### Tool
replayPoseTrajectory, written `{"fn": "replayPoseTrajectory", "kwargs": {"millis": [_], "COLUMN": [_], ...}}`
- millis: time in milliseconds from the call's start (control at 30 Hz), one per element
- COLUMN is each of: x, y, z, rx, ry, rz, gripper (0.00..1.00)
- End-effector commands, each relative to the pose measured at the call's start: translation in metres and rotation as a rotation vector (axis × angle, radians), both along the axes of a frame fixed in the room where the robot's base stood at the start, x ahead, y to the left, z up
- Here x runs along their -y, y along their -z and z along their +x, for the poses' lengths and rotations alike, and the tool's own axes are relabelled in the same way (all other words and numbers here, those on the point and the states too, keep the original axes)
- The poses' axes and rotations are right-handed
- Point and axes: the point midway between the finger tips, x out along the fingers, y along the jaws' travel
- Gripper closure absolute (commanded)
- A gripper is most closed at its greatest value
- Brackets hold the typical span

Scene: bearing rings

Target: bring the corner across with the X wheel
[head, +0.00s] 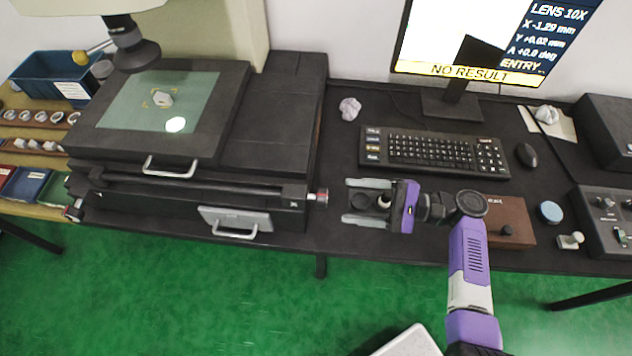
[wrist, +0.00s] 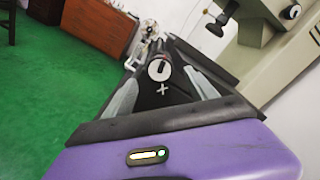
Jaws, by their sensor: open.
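The X wheel (head: 318,197) is a small silver and red knob on the right side of the dark stage. My gripper (head: 349,201) is open and empty just to its right, fingers pointing left at it, with a small gap. In the wrist view the wheel's pale round face (wrist: 158,70) shows between the fingers, above a white X mark (wrist: 162,89). A small pale part (head: 162,99) lies on the stage glass (head: 125,108), inside faint yellow marks. A bright light spot (head: 176,124) is beside it. The part's corner is too small to make out.
The monitor (head: 470,72) reads X -1.29 mm, Y +0.02 mm and NO RESULT. A keyboard (head: 435,152) and mouse (head: 526,155) lie behind my gripper. A stage handle (head: 170,168) juts out in front. A brown box (head: 510,218) stands right of my wrist.

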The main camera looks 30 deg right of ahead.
Motion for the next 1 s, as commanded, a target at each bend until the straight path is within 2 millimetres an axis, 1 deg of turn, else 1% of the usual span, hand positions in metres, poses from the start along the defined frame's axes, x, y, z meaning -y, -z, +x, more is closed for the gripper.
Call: {"fn": "replayPoseTrajectory", "kwargs": {"millis": [333, 500, 633, 867, 900, 967, 1000], "x": [-0.042, -0.056, -0.060, -0.061, -0.061, -0.061, -0.061], "y": [-0.001, 0.000, 0.000, 0.001, 0.001, 0.001, 0.001], "z": [0.028, 0.039, 0.043, 0.043, 0.043, 0.043, 0.043], "rx": [-0.002, -0.001, -0.001, -0.001, -0.001, -0.001, -0.001], "ry": [-0.004, -0.002, 0.000, 0.000, 0.000, 0.000, 0.000], "rz": [-0.001, 0.000, -0.001, -0.001, -0.001, -0.001, -0.001], "gripper": [0.34, 0.34, 0.34, 0.34, 0.38, 0.49, 0.57]}}
